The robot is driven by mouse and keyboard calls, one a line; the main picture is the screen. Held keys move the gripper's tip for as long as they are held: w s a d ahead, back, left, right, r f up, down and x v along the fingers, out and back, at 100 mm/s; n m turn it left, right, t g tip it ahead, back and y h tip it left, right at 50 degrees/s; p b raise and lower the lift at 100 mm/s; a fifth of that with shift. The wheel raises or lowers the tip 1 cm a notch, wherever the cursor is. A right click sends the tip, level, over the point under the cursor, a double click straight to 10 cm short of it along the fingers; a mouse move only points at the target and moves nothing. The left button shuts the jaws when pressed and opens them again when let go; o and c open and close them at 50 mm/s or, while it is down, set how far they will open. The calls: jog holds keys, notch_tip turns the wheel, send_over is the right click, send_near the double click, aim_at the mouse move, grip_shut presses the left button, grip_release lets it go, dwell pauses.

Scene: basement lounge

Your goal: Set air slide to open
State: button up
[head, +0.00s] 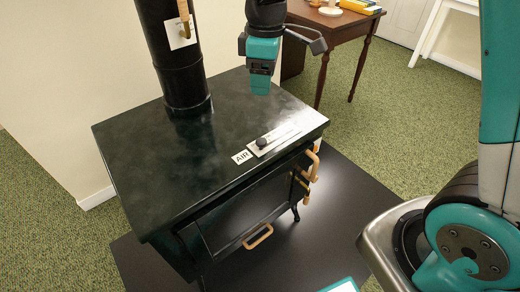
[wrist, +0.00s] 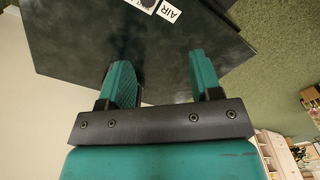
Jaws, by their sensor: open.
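The air slide is a pale metal plate (head: 284,136) on the front right of the black stove's top (head: 170,150). Its dark round knob (head: 261,142) stands near the plate's left end. A white AIR label (head: 242,157) lies just left of it. My gripper (head: 260,88) is above the back right of the stove top, apart from the slide and pointing down. In the wrist view, the two green fingers (wrist: 163,75) are spread with nothing between them. The AIR label (wrist: 169,11) and part of the plate (wrist: 143,4) show at the top edge there; the knob is not clear.
A black stovepipe (head: 178,60) with a wooden-handled damper (head: 184,15) rises at the back left. A wooden side table (head: 340,28) stands behind. The stove top around the plate is clear.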

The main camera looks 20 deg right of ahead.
aim_at(261, 141)
jog(key=shift+n, duration=0.3)
jog(key=f, duration=0.6)
jog(key=w+f+b, duration=0.1)
jog(key=f, duration=0.6)
jog(key=w+f+b, duration=0.1)
jog(key=f, duration=0.5)
jog(key=shift+d+f, duration=0.25)
jog(key=shift+f, duration=0.1)
